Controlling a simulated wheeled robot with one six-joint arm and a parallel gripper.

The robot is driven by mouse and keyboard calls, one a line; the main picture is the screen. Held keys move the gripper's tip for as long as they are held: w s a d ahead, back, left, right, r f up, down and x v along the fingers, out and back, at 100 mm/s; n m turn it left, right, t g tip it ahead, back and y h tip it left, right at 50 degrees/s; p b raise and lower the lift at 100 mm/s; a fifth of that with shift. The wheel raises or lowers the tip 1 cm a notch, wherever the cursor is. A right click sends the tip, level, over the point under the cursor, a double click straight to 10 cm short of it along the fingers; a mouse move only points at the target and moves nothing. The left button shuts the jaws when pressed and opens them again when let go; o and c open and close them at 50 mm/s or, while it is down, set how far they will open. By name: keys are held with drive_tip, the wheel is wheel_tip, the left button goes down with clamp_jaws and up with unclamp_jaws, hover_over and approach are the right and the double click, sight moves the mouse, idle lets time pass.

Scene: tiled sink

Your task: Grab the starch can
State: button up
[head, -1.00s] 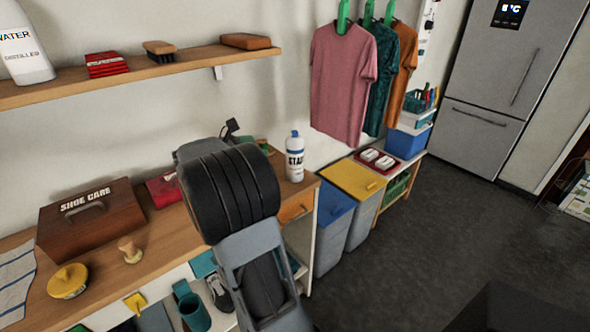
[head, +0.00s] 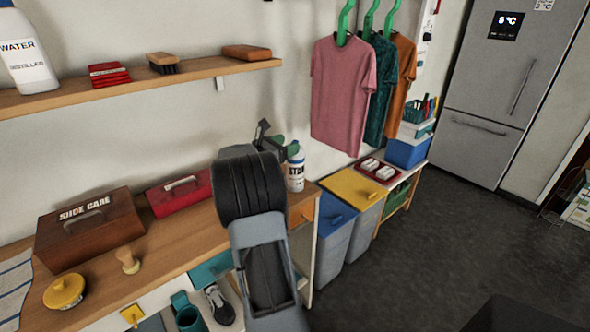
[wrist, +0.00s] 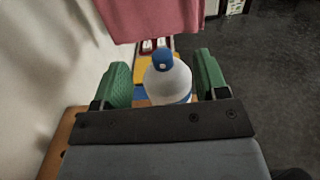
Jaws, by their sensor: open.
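The starch can (head: 296,171) is white with a blue cap and dark lettering. It stands upright at the right end of the wooden counter in the head view, partly hidden by my gripper. In the wrist view the can (wrist: 168,80) shows its blue cap and white shoulder between the two green finger pads, with its lower part hidden by the gripper body. My gripper (wrist: 160,80) is open around or just short of the can; I see a gap on each side. In the head view my gripper (head: 285,146) is right beside the can's top, mostly behind my arm.
The counter (head: 165,240) also holds a shoe care box (head: 88,228), a red box (head: 180,191) and a yellow tin (head: 64,291). A shelf (head: 130,84) runs above. Blue (head: 334,213) and yellow (head: 355,186) lidded bins stand right of the counter, below hanging shirts (head: 342,95).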

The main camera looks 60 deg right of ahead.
drive_tip(key=shift+f+x, duration=0.15)
drive_tip(key=shift+x, duration=0.8)
drive_tip(key=shift+f+x, duration=0.1)
drive_tip(key=shift+x, duration=0.9)
drive_tip(key=shift+s, duration=0.1)
